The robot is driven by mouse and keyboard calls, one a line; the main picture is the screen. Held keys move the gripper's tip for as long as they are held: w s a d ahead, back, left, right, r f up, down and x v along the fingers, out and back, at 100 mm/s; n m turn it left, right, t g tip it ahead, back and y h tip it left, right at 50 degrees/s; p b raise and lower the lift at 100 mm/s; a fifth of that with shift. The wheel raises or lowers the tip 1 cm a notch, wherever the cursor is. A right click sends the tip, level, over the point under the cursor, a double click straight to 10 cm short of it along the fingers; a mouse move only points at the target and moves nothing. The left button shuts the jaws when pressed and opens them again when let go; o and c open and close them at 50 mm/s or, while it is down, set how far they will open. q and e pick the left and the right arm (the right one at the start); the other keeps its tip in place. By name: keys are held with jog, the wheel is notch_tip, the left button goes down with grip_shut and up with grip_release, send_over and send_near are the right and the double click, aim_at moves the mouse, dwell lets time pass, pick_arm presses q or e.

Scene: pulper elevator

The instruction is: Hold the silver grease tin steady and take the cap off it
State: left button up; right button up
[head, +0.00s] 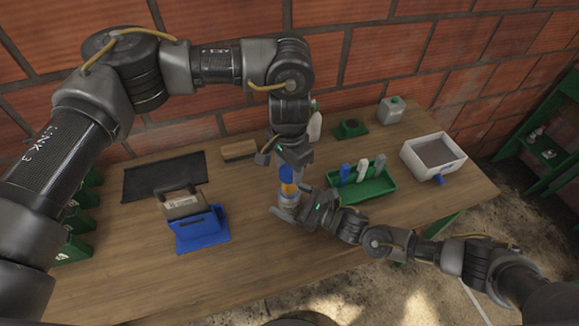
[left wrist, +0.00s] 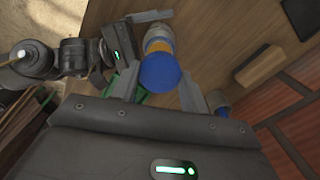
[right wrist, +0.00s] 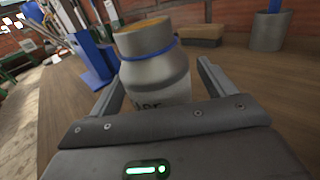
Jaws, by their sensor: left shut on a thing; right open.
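The silver grease tin (head: 289,201) stands upright on the bench. In the right wrist view the tin (right wrist: 158,78) shows a blue band around its shoulder and an orange top, with no blue cap seen on that top. The blue cap (head: 287,173) is above the tin, in my left gripper (head: 286,163). In the left wrist view the cap (left wrist: 160,71) lies between the fingertips and covers part of the tin; any gap beneath it is unclear. My right gripper (head: 293,212) is open, low down, its fingers on either side of the tin.
A blue stand (head: 203,232) is left of the tin. A green tray (head: 372,190) with several upright items is close on the right, a white bin (head: 433,157) beyond it. A wooden block (head: 238,151) and dark mat (head: 163,176) lie behind. The front bench is clear.

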aim_at(289, 172)
pick_arm(q)
notch_tip(289, 172, down, 4)
jog(key=b, duration=0.4)
jog(key=shift+f, duration=0.2)
pick_arm(e)
jog(key=v, duration=1.1)
jog(key=shift+f, duration=0.15)
pick_arm(q)
jog(key=shift+f+b, duration=0.1)
jog(key=shift+b, duration=0.2)
pick_arm(e)
jog(key=shift+s+d, duration=0.25)
jog(key=shift+d, duration=0.2)
pick_arm(q)
jog(key=shift+d, duration=0.1)
pick_arm(e)
jog(key=shift+s+d, duration=0.1)
